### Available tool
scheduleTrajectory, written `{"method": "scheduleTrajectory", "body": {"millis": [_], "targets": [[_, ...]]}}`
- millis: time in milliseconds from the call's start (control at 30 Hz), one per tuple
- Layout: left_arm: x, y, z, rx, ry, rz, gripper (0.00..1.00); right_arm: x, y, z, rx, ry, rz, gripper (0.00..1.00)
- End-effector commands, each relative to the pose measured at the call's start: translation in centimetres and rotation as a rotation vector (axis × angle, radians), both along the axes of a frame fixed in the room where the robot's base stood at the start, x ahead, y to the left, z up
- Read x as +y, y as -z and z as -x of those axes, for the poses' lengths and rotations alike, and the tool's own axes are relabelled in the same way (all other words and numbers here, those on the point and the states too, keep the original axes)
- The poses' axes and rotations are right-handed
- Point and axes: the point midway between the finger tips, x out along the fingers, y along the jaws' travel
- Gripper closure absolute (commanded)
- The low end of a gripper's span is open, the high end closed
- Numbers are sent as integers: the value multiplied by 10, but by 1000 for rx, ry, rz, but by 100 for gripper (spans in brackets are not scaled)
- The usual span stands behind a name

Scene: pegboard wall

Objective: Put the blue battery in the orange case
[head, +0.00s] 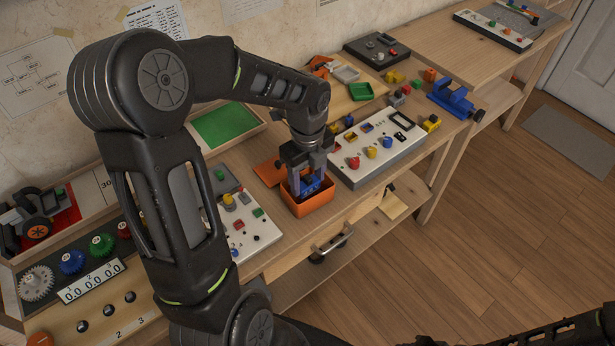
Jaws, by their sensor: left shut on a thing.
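The orange case (312,204) is an open box on the workbench near its front edge. My left gripper (309,185) reaches down over the case from above, with its fingertips at or just inside the opening. It is shut on the blue battery (312,188), which shows between the fingers within the outline of the case. I cannot tell whether the battery touches the case floor. An orange flat piece, perhaps the lid (269,172), lies just behind and left of the case. My right gripper does not show.
A white panel (375,150) with coloured knobs stands close to the right of the case. Another white panel (250,232) with buttons lies to its left. A green-bottomed tray (222,128) is behind. The bench's front edge and a drawer handle (331,243) are just in front.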

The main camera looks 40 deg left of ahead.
Motion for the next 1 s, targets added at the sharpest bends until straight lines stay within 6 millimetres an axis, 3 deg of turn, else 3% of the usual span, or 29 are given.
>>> {"method": "scheduleTrajectory", "body": {"millis": [633,667,767,1000], "targets": [[0,11,0,0,0,0,90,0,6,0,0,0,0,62],[0,11,0,0,0,0,45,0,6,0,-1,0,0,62],[0,11,0,0,0,0,37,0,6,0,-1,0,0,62],[0,11,0,0,0,0,37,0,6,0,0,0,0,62]]}}
